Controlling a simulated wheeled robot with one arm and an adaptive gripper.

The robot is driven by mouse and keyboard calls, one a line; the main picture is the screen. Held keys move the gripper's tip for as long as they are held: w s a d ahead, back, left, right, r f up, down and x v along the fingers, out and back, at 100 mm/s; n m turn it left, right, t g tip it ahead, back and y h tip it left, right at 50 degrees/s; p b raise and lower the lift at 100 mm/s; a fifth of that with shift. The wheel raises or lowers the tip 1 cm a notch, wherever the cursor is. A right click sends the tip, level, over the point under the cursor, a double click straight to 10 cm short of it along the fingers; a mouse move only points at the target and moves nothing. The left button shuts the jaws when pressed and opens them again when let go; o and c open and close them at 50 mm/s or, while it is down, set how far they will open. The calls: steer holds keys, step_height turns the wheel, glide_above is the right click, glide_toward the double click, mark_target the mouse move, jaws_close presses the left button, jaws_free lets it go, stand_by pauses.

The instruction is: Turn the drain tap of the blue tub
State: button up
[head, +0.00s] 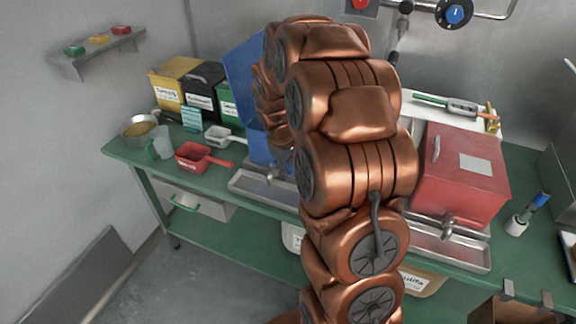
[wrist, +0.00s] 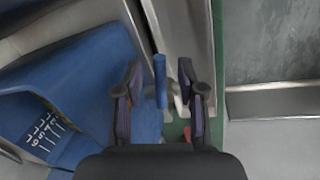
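The blue tub (head: 241,72) stands on the green bench, largely hidden behind my arm in the head view. Its metal drain tap (head: 271,175) shows low at its front, above a metal tray (head: 262,190). In the wrist view the blue tub (wrist: 75,70) fills the left, with white scale marks. My gripper (wrist: 160,72) is open. A slim upright blue bar (wrist: 160,82), which looks like the tap's handle, lies between its fingers with gaps on both sides. Whether it is level with the fingertips I cannot tell. My gripper is hidden in the head view.
A red tub (head: 462,175) with its own tap (head: 448,224) stands to the right. A red scoop (head: 197,157), a clear jug (head: 162,143) and a metal bowl (head: 139,129) sit on the left. The bench (wrist: 218,60) ends right of the gripper, with open floor beyond.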

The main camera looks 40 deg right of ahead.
jaws_close()
stand_by(0.4)
stand_by(0.4)
